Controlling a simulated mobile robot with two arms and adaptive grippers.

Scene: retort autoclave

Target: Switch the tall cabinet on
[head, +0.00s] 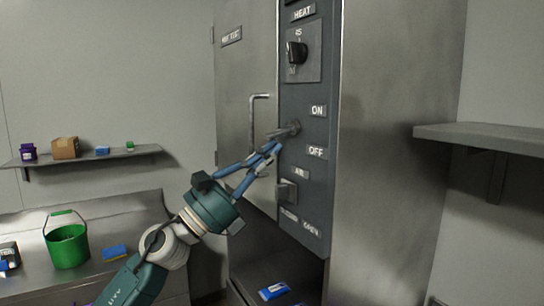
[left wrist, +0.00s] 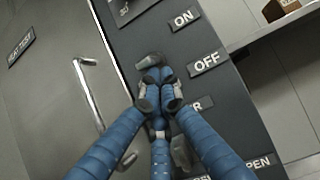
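The tall cabinet (head: 247,120) is steel with a dark control panel (head: 305,100) on its front. A grey switch lever (head: 285,131) sticks out of the panel between the ON label (head: 318,111) and the OFF label (head: 317,152). My left gripper (head: 272,150) is at the lever, its blue fingertips just below it. In the left wrist view the fingertips (left wrist: 160,92) are drawn together, with the lever end (left wrist: 152,62) showing just beyond them; they look empty, and contact with the lever is hard to tell. My right gripper is not in view.
A black HEAT knob (head: 296,53) sits above the lever, and an AIR switch (head: 288,192) below. A vertical door handle (head: 256,122) stands left of the panel. A wall shelf (head: 480,135) juts out at right. A green bucket (head: 67,247) stands on the left counter.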

